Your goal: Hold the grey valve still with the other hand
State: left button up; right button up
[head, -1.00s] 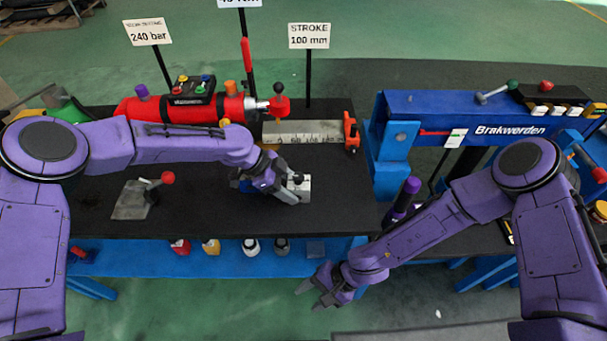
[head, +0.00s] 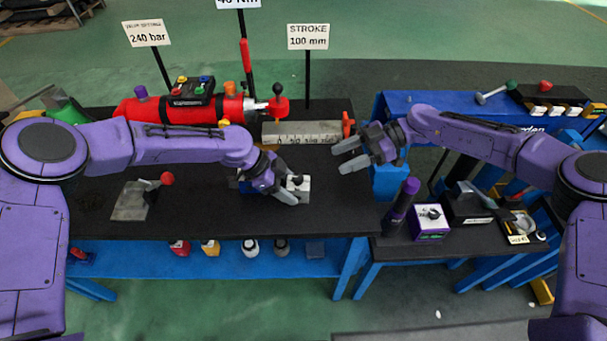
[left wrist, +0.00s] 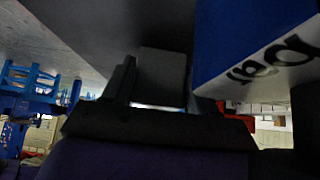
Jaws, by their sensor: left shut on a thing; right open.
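The grey valve (head: 303,183), a small pale block with a dark knob on top, sits on the black bench top near the front middle in the head view. My left gripper (head: 288,192) is shut on it and hides part of it. In the left wrist view a grey block (left wrist: 162,75) shows between the fingers, in shadow. A blue block with lettering (left wrist: 250,45) is beside it there; it is mostly hidden behind the gripper in the head view. My right gripper (head: 343,156) is open and empty, above the bench's right end, to the right of the valve and apart from it.
A red cylinder (head: 140,110) and a scale block (head: 300,132) lie behind the valve. A grey plate with a red-knobbed lever (head: 135,200) is at left. A dark purple-topped cylinder (head: 402,205) and a white-topped purple box (head: 430,220) stand at right.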

aim_at(304, 183)
jog(key=x, duration=1.1)
jog(key=shift+a, duration=0.3)
grip_shut()
